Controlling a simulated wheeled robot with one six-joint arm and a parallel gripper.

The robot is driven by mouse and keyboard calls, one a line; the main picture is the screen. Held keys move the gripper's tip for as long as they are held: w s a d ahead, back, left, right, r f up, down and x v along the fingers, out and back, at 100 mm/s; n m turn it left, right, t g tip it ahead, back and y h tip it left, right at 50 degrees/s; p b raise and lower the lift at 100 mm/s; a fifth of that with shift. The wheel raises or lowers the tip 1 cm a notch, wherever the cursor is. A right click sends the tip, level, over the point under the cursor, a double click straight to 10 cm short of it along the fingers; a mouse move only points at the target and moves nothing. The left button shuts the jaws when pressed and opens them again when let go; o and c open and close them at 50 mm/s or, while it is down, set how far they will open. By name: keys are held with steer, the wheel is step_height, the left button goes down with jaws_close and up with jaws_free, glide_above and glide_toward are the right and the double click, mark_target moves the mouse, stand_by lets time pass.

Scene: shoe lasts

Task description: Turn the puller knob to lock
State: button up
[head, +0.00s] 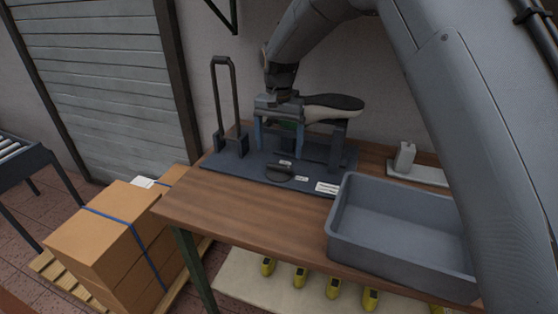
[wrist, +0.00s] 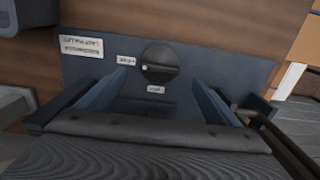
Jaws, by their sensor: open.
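The puller knob (head: 281,172) is a dark round knob at the front of a dark base plate (head: 225,178) on the bench. It also shows in the wrist view (wrist: 160,62), with a white dot on its left edge. The dot is nearest the small label (wrist: 126,60) left of the knob; another label (wrist: 156,89) lies just below it. The label text is too small to read surely. My gripper (head: 279,145) is open, its two blue fingers pointing down above the plate, behind the knob. In the wrist view the fingers spread either side, apart from the knob.
A shoe with a dark sole (head: 334,102) is raised on the fixture beside my gripper. An upright black handle (head: 222,90) stands left. A grey bin (head: 385,240) occupies the bench's front right. The wooden bench top (head: 230,209) is clear at front left.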

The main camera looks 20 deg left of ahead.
mark_target(279, 165)
step_height(279, 165, down, 6)
steer(key=shift+p, duration=0.75)
steer(key=c, duration=1.1)
